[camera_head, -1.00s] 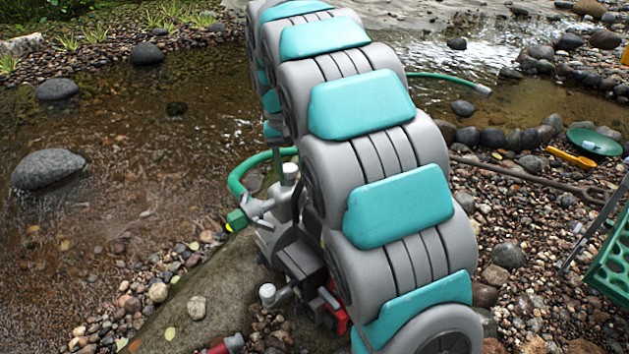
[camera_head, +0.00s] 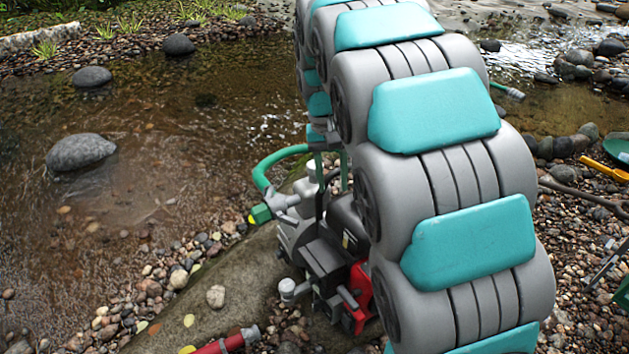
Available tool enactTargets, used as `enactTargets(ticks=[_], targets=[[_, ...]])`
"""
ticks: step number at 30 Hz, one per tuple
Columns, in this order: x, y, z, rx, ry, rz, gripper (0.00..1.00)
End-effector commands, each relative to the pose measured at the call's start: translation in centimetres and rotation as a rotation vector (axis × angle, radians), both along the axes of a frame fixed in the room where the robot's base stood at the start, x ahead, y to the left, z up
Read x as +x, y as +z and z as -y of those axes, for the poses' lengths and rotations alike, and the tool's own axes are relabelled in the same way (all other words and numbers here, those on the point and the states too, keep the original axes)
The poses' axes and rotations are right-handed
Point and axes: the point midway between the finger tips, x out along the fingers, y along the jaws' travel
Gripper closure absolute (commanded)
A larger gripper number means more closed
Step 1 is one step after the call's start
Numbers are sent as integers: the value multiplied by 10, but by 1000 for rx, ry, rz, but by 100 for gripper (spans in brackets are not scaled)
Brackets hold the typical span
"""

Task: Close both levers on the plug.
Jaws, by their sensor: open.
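A grey fitting with small lever-like arms (camera_head: 284,200) sits on the left of the pump (camera_head: 325,262), with a green and yellow end piece (camera_head: 260,214) at its left. It is too small to tell which part is the plug or how each lever stands. My gripper (camera_head: 331,172) is partly hidden behind my arm.
A green hose (camera_head: 275,163) curves behind the fitting. A second grey fitting (camera_head: 288,289) sticks out low on the pump. A red hose end (camera_head: 228,343) lies in front. Creek water lies left; gravel and a green pan lie right.

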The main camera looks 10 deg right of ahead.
Motion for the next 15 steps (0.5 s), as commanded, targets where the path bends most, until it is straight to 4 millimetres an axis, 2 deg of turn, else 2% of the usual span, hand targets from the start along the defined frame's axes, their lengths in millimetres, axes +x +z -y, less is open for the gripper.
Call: enactTargets(ticks=[9, 15], targets=[[83, -21, -41, 23, -14, 27, 56], [132, -43, -70, 40, -36, 44, 56]])
